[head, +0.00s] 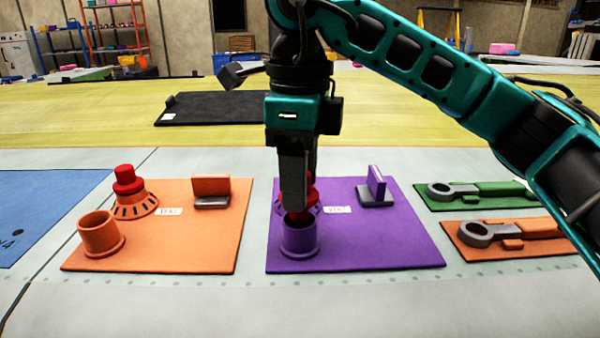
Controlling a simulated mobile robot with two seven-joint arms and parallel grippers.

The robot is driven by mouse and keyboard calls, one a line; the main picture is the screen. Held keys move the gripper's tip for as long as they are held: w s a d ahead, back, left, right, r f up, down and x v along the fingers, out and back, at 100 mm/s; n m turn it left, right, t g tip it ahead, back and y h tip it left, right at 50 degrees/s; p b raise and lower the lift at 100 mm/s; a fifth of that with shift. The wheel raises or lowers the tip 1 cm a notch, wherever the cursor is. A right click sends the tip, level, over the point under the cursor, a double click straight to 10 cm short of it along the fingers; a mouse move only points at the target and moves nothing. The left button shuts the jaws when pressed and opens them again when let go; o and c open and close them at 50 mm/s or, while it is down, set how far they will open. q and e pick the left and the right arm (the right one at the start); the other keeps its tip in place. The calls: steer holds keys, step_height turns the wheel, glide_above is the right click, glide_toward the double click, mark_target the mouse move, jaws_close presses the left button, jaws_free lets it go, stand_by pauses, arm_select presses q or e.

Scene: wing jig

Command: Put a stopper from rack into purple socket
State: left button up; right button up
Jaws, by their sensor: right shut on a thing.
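The purple socket (299,241) is an upright open-topped cup at the front left of the purple board (385,245). More red shows behind the fingers, above a purple slotted base, mostly hidden by the gripper. A stepped red piece (128,181) stands on an orange slotted base (136,206). My left gripper is out of view.
An orange socket (100,236) stands on the orange board (190,250) to the left. Upright blocks stand at the back right of both boards. Green and orange trays (530,243) with wrench-like parts lie to the right. The front strip of table is clear.

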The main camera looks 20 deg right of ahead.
steer(key=shift+f+b, duration=1)
steer(key=shift+f, duration=0.35)
stand_by(0.3)
steer(key=o, duration=1.1)
steer(key=shift+r, duration=0.1)
step_height(320, 180, up, 13)
steer(key=p, duration=0.3)
